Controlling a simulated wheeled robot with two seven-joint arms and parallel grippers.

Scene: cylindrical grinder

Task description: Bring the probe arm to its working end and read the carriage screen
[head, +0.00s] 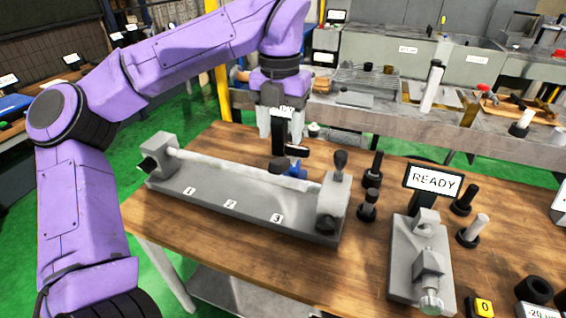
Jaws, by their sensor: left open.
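My left gripper (281,132) comes down from above, fingers apart, behind the long grey fixture (250,215). A pale shaft (240,170) lies across that fixture, between its two end blocks. A dark carriage (280,167) with a blue part (297,171) and a short black arm (298,151) stands at the shaft, just below my fingers. I cannot tell whether the fingers touch it. Another screen (434,180) reads READY above a separate grey device. My right gripper is not in view.
Several dark posts and pins stand right of the fixture, including one with a pale pin (474,230). The grey device (420,262) stands at the right front of the wooden table (190,240). Benches with screens and parts line the back.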

